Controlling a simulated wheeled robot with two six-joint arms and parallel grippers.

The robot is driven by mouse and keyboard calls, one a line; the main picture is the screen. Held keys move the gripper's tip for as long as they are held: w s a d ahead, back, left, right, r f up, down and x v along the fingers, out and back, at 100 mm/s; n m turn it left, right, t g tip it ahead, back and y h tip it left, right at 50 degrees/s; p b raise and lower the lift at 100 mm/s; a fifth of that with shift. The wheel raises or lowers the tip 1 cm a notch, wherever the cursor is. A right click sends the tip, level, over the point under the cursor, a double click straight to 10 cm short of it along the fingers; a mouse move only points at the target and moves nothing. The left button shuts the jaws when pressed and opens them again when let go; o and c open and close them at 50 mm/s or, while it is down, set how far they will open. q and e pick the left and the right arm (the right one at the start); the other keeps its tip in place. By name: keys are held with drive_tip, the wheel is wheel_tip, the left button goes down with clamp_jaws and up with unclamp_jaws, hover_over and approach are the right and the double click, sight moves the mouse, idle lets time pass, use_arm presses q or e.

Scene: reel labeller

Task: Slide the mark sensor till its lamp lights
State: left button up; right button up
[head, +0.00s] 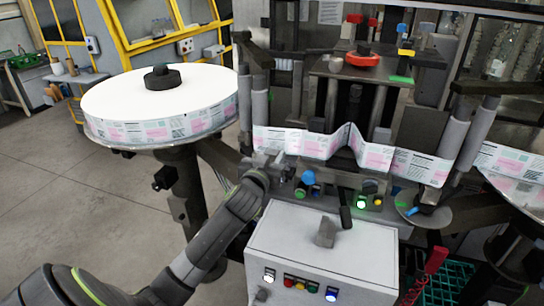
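My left gripper (272,164) is at the left part of the labeller, just below and in front of the printed label web (316,145). It is small here, and I cannot tell if its fingers are open or shut or touch anything. Right of it, a blue knob (308,177) stands on a dark block on the machine's front rail. Further right is a small dark unit (370,187) with a bright green lamp (361,204) and a yellow lamp (378,201). I cannot tell for certain which unit is the mark sensor.
A white reel (160,95) of labels stands at left, another reel (515,165) at right. A grey control box (325,245) with a lever and coloured buttons stands in front. A dark green crate (440,285) is at lower right. Open floor lies at left.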

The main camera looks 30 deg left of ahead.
use_arm(q)
clamp_jaws()
drive_tip(key=shift+a, duration=0.1)
drive_tip(key=o, duration=0.8)
unclamp_jaws()
drive_tip(key=shift+s+f, duration=0.1)
drive_tip(key=shift+s, duration=0.35)
drive_tip(key=b+v, duration=0.3)
drive_tip(key=v, duration=1.3)
drive_tip(key=shift+s+d, duration=0.25)
